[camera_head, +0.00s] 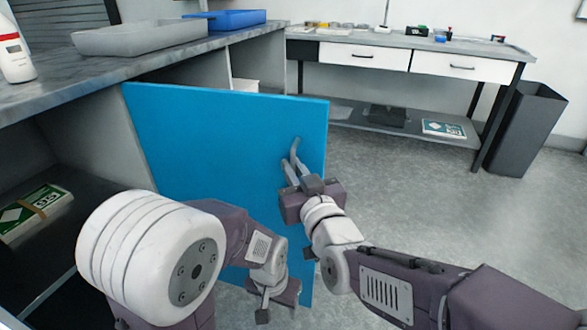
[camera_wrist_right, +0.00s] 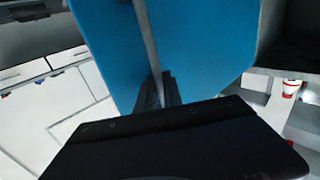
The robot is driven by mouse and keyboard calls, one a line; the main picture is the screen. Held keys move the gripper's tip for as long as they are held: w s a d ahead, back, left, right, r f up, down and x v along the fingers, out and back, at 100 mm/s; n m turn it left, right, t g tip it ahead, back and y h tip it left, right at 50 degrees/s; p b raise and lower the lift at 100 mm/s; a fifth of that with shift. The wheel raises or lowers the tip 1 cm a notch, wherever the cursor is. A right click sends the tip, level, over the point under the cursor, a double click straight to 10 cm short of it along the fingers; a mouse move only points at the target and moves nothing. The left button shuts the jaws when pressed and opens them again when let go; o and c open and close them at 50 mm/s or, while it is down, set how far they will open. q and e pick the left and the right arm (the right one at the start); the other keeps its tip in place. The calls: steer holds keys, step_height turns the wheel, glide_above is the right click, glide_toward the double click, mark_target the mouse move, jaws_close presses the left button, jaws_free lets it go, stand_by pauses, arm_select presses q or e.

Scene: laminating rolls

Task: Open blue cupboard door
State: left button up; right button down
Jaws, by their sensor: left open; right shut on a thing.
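The blue cupboard door (camera_head: 225,135) stands swung out from the grey counter cupboard, which leaves the cupboard's inside visible at the left. Its grey bar handle (camera_head: 294,152) is near the free edge. My right gripper (camera_head: 291,176) is shut on the handle. In the right wrist view the handle (camera_wrist_right: 147,35) runs down the blue door (camera_wrist_right: 195,50) into the dark fingers of my right gripper (camera_wrist_right: 158,90). My left gripper (camera_head: 278,303) is open and low, in front of the door's lower part, holding nothing visible. My left arm hides part of the door's lower side.
A green-and-white box (camera_head: 38,210) lies inside the open cupboard. A white bottle (camera_head: 14,55), a grey tray (camera_head: 140,38) and a blue tray (camera_head: 236,19) stand on the counter. A drawer table (camera_head: 387,58) and a dark bin (camera_head: 527,128) stand behind. The floor at right is clear.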

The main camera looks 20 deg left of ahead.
steer(key=c, duration=1.8)
jaws_free()
steer(key=shift+s, duration=0.1)
steer(key=shift+s+d+r, duration=0.1)
steer(key=shift+s+d, duration=0.1)
steer(key=shift+d, duration=0.05)
steer(key=p+v, duration=0.3)
steer(key=v, duration=0.5)
steer(key=shift+s+d, duration=0.1)
steer(key=shift+s, duration=0.05)
